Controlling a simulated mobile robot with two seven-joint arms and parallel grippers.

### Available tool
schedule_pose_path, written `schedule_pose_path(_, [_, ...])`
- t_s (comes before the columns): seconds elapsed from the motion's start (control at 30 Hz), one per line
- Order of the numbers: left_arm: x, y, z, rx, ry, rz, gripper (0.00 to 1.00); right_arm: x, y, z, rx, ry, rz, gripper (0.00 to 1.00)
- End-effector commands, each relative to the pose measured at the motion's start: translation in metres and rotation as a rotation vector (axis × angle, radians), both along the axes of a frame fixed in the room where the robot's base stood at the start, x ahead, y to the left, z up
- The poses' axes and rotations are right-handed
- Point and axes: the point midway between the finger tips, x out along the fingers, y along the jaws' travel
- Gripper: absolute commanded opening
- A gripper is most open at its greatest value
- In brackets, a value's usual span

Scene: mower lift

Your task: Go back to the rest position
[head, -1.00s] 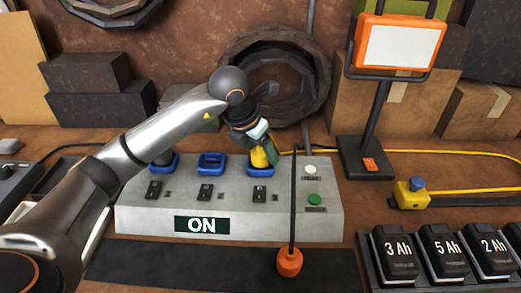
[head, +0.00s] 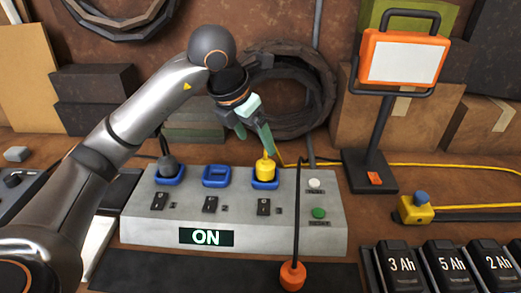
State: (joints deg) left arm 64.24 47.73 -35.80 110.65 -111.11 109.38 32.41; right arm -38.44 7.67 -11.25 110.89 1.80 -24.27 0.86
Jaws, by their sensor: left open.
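My left gripper (head: 257,125) is in the head view, above the right-hand blue socket (head: 264,184) of a grey control box (head: 235,250). Its green fingers are open and stand just above and behind a yellow plug (head: 264,170), which sits upright in that socket. The gripper looks apart from the plug. A dark plug (head: 169,166) is in the left blue socket. The middle blue socket (head: 216,179) is empty. The box's display (head: 206,237) reads ON. My right gripper is not in view.
An orange work lamp (head: 403,60) stands at the right on a dark base. A yellow connector box (head: 415,210) and several black batteries (head: 453,265) lie right of the box. An orange plug (head: 292,275) on a black cord hangs in front. Coiled hose (head: 300,125) and cardboard boxes are behind.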

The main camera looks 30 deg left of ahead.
Motion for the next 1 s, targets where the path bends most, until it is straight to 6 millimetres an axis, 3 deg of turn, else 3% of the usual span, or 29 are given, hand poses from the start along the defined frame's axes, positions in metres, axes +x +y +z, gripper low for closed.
schedule_pose_path(0.2, [-0.008,0.001,0.019,0.0,0.0,0.0,0.87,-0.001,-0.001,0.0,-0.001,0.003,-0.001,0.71])
schedule_pose_path(0.77, [-0.008,0.002,0.021,0.0,0.001,0.0,0.87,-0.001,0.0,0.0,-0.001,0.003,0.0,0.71])
schedule_pose_path(0.87, [-0.008,0.002,0.031,0.0,0.0,0.001,0.87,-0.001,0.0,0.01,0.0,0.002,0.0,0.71])
schedule_pose_path(1.0, [-0.008,0.002,0.062,0.0,0.0,0.0,0.87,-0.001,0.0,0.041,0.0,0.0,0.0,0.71])
